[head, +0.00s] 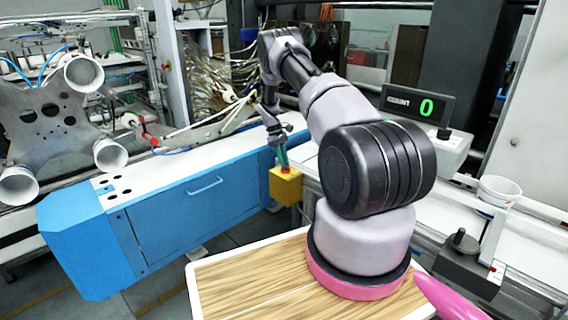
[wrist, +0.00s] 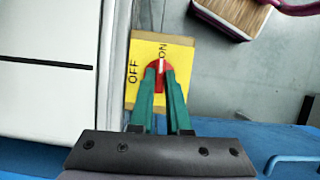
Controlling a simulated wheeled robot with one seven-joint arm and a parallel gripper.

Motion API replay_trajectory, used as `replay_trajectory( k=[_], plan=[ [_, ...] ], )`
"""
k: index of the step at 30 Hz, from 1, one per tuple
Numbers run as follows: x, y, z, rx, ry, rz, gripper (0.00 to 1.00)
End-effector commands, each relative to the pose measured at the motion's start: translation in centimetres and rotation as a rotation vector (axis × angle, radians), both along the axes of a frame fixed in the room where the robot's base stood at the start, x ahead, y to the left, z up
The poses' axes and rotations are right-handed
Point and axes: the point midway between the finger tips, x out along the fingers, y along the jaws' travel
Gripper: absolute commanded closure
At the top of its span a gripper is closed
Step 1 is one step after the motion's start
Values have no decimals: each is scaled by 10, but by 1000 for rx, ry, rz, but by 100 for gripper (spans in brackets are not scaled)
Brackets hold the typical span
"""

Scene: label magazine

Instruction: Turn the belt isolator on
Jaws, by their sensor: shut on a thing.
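The belt isolator is a yellow box (head: 286,190) with a red knob on top, beside the blue cabinet in the head view. In the wrist view its yellow face (wrist: 146,52) carries the words OFF at left and ON at upper right. The red knob (wrist: 160,66) has a white mark that points up, towards ON. My gripper (head: 283,166) reaches down from above, and its green fingers (wrist: 160,75) are shut on the knob, one on each side.
A blue cabinet (head: 200,215) with a white top runs along the left. A counter display (head: 418,104) reading 0 and a white cup (head: 498,191) stand on the right.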

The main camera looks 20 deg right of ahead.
Motion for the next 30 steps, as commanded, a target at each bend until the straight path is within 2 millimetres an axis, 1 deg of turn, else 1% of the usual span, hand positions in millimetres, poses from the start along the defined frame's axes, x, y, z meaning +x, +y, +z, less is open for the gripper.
replay_trajectory(
  k=[7,20,21,22,23,30],
  plan=[
    [1,0,1,0,-2,-51,100],
    [1,0,1,1,-2,-57,100],
    [1,0,1,1,-2,-57,70],
    [1,0,1,1,-2,-57,58],
    [1,0,1,1,-2,-57,55],
    [0,0,0,1,-1,-56,55]
  ],
)
